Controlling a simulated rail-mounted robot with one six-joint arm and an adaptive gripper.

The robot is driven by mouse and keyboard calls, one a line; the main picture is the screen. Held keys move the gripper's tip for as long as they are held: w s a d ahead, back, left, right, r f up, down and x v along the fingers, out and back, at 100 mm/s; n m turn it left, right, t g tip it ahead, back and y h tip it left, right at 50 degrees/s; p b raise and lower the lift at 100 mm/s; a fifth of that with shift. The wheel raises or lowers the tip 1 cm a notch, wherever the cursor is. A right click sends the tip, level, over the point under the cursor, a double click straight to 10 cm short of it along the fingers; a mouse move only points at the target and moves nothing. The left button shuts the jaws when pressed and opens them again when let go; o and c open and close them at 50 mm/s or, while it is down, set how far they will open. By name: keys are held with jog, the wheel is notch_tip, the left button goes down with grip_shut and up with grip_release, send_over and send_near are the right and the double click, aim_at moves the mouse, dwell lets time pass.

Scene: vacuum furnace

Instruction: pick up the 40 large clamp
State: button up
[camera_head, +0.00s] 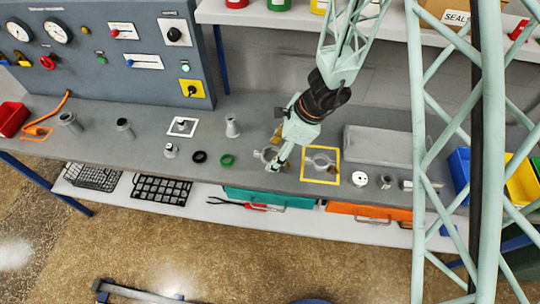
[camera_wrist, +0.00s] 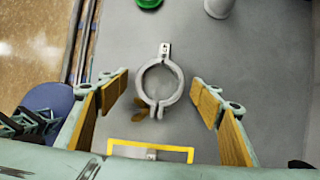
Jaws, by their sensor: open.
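A silvery ring-shaped clamp (camera_wrist: 180,82) with a small label tab and a brass-coloured wing nut lies on the bench in the wrist view. In the head view this clamp (camera_head: 261,156) is partly hidden by my gripper (camera_head: 274,165). My gripper is open, with its padded fingers to either side of the clamp in the wrist view and nothing held. The label is too small to read surely. A second, similar clamp (camera_head: 311,162) lies inside a yellow square outline (camera_head: 304,179) just to the right in the head view.
A green ring (camera_head: 227,160), a black ring (camera_head: 199,157) and a grey conical fitting (camera_head: 232,126) stand to the left. A white disc (camera_head: 360,179) and small fittings lie to the right. The control panel (camera_head: 110,55) bounds the back left.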

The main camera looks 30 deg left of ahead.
aim_at(274, 146)
dwell(0.4)
jog(key=c, duration=1)
jog(key=shift+o, duration=0.2)
jog(key=shift+r, duration=0.25)
jog(key=shift+r+p, duration=0.4)
jog(key=shift+r, duration=1.1)
jog(key=s+d+r+b, duration=0.1)
jog(key=s+d+b, duration=0.4)
jog(key=s+d, duration=0.5)
jog(key=shift+d+r, duration=0.25)
jog(key=shift+d, duration=1)
